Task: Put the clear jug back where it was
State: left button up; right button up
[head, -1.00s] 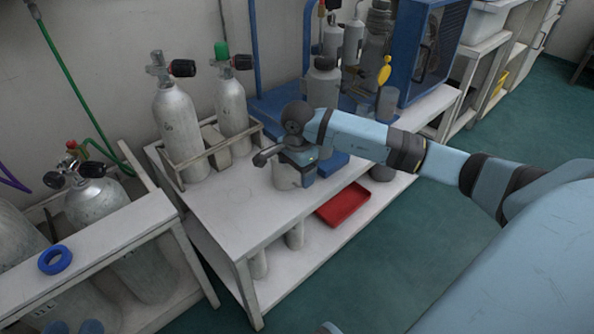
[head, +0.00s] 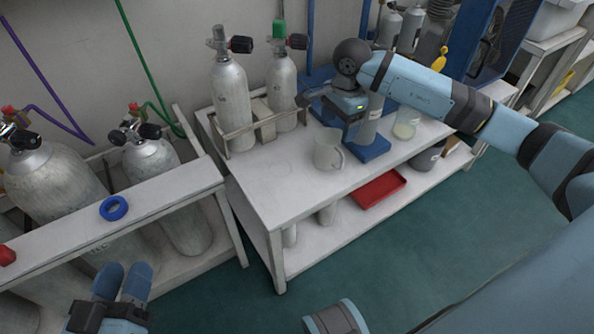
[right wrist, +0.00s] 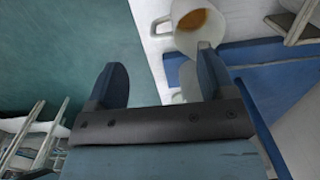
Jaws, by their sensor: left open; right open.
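A see-through jug (head: 405,122) with pale contents at its bottom stands on the white bench, right of a blue pad (head: 372,149). A pale grey pitcher (head: 327,150) with a handle stands upright left of the pad; a handled vessel with amber contents (right wrist: 198,22), likely this pitcher, shows beyond my fingers in the right wrist view. My right gripper (head: 325,108) is open and empty above the bench, behind the pitcher and apart from it; its fingers (right wrist: 160,80) are spread in the right wrist view. My left gripper (head: 121,280) is open and empty at the lower left.
Two grey cylinders stand in a wooden rack (head: 240,137) at the bench's back left. A red tray (head: 380,189) lies on the lower shelf. A blue ring (head: 114,208) lies on the left cylinder stand. The bench's front left is bare.

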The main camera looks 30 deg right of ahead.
jog(key=s+a+f+m+g+y, duration=0.1)
jog(key=s+a+y, duration=0.35)
jog(key=a, duration=0.55)
jog(key=s+a+f+m+g+y, duration=0.1)
jog(key=s+a+y, duration=0.35)
jog(key=a, duration=0.45)
jog(key=s+a+r+m+y, duration=0.6)
jog(key=a+r+y, duration=0.2)
jog(key=a+y, duration=0.15)
notch_tip(320, 180, up, 5)
jog(key=d+m+t+h, duration=0.2)
jog(key=m+t, duration=1.7)
jog(key=m, duration=0.8)
jog(key=s+f+m+g+h, duration=0.1)
jog(key=s+f+m+h, duration=0.2)
jog(key=m, duration=1.3)
notch_tip(320, 180, down, 3)
jog(key=h, duration=0.5)
jog(key=shift+d+g, duration=0.3)
jog(key=shift+d, duration=0.1)
